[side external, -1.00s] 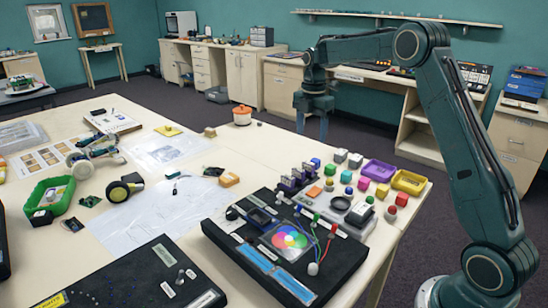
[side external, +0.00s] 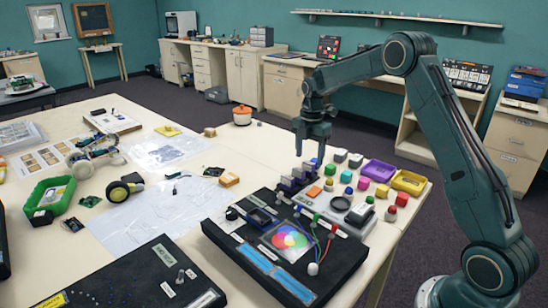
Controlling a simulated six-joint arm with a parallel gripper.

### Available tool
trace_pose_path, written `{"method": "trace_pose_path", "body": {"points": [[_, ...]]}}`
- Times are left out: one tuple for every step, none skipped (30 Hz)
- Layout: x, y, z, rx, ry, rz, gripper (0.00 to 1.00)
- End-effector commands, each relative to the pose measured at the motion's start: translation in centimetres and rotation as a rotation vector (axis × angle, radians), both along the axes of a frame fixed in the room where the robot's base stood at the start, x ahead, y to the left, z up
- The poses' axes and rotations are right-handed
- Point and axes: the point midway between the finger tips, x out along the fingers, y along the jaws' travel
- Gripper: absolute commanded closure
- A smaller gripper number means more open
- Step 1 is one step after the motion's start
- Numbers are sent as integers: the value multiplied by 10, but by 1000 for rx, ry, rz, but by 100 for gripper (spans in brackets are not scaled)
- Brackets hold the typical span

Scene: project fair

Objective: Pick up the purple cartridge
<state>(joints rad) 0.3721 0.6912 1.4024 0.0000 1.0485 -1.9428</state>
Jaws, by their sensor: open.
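Several dark purple blocks (side external: 298,176) stand close together in a short row at the back of the black display board; they look like cartridges, but they are small and I cannot tell which single one is the purple cartridge. My gripper (side external: 310,154) points down with its jaws open and empty. In the picture its fingertips are just above the far end of this row. I cannot tell the exact height gap, and nothing is between the jaws that I can make out.
A purple tray (side external: 379,171) and a yellow tray (side external: 410,182) sit right of the row, with small coloured cubes and knobs around them. The black board (side external: 225,238) with a colour wheel (side external: 288,237) lies in front. An orange pot (side external: 242,116) stands behind.

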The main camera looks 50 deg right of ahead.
Motion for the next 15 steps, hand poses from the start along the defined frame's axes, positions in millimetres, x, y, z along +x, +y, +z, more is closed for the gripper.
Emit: {"method": "trace_pose_path", "body": {"points": [[0,0,-7,1,3,0,38],[0,0,-10,1,2,0,38],[0,0,-14,1,1,0,38],[0,0,-16,1,1,0,38],[0,0,-19,0,1,0,38],[0,0,-21,0,0,0,38],[0,0,-22,0,0,0,38],[0,0,-23,0,0,0,38],[0,0,-24,0,0,0,38],[0,0,-24,0,0,0,38],[0,0,-24,0,0,0,38],[0,0,-24,0,0,0,38],[0,0,-24,0,0,0,38],[0,0,-24,0,0,0,38],[0,0,-23,0,0,0,38]]}}
